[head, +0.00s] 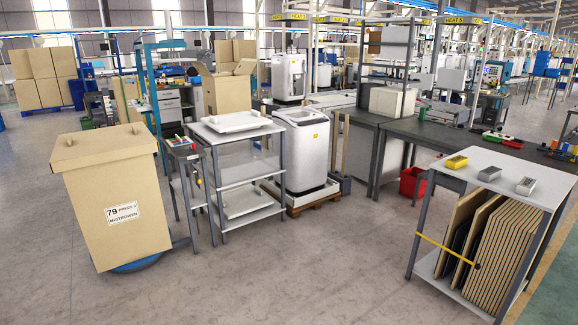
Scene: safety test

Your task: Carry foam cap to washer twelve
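A white, flat foam cap (235,122) lies on the top shelf of a grey rolling rack (228,137) left of centre. A similar white foam piece (246,203) lies on its lowest shelf. A white top-loading washer (305,155) stands upright just right of the rack, on a white base over a wooden pallet (300,203). It has a small yellow label on its front; no number is readable. A second white washer (290,76) stands farther back. Neither of my grippers is in view.
A large cardboard box (110,195) marked 79 stands at left on a blue round base. A grey shelf table (500,172) with boards below stands at right. The front centre floor (310,270) is clear. A red bin (413,184) sits under the dark workbench (450,140).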

